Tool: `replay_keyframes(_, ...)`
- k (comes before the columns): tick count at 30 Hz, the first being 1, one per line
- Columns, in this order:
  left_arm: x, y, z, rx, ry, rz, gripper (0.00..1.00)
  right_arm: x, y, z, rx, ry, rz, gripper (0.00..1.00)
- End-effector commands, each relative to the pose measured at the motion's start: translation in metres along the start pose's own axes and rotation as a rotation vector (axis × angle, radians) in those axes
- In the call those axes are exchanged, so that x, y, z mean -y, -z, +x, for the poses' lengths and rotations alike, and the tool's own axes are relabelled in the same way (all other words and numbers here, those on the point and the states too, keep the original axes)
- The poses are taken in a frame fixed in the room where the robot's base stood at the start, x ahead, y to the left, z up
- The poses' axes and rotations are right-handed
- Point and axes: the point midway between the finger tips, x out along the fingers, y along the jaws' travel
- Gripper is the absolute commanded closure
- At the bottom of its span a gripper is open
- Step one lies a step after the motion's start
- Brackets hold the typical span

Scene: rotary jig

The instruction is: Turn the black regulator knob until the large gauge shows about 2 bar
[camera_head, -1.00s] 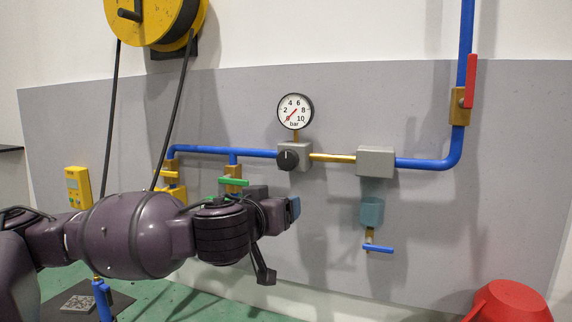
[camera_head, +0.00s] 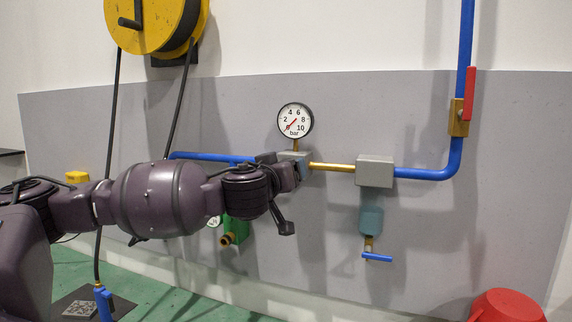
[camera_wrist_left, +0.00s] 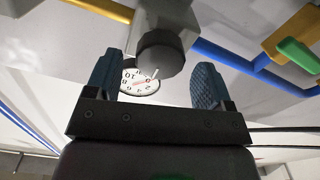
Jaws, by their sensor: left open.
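The large gauge (camera_head: 295,120) is round and white, marked in bar; its red needle points to the lower left, near 0. It also shows upside down in the wrist view (camera_wrist_left: 138,82). The black regulator knob (camera_wrist_left: 158,55) sits on a grey block (camera_head: 291,155) under the gauge; my gripper hides the knob in the head view. My left gripper (camera_head: 301,167) is at the front of the block. In the wrist view its two blue-grey fingers are open, one on each side of the knob, with visible gaps. My right gripper is not in view.
A brass pipe (camera_head: 333,167) leads right to a grey box (camera_head: 375,171) and blue pipe (camera_head: 425,174). A red-handled valve (camera_head: 469,95) is at upper right. A green-handled valve (camera_wrist_left: 297,52) stands near the gripper. A yellow hose reel (camera_head: 150,18) hangs upper left; a red bucket (camera_head: 507,306) is low right.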

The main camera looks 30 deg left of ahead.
Motion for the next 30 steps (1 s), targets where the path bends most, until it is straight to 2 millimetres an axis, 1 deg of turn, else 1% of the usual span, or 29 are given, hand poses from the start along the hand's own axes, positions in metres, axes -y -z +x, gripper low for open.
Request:
replay_keyframes(1, -0.001, 0.002, 0.006, -0.001, 0.000, -0.001, 0.25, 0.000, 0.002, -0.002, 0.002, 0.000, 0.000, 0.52)
replay_keyframes(3, -0.001, 0.001, 0.012, -0.001, 0.000, -0.001, 0.25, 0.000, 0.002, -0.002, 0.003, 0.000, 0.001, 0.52)
replay_keyframes(6, 0.000, 0.000, 0.018, 0.001, 0.000, 0.000, 0.25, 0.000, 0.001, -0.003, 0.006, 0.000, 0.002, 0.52)
replay_keyframes(16, 0.000, 0.000, 0.020, 0.000, -0.001, 0.000, 0.25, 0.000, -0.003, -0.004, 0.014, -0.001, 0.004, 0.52)
replay_keyframes(17, 0.000, 0.000, 0.020, 0.000, -0.001, 0.000, 0.28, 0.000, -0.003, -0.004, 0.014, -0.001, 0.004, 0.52)
replay_keyframes(21, 0.000, 0.000, 0.020, 0.000, -0.001, 0.000, 0.49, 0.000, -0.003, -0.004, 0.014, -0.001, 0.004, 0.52)
replay_keyframes(26, 0.000, 0.000, 0.020, 0.000, 0.000, 0.000, 0.74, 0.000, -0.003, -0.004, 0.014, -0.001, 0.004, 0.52)
replay_keyframes(30, 0.000, -0.001, 0.020, 0.001, 0.000, 0.003, 0.74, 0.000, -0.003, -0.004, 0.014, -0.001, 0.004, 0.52)
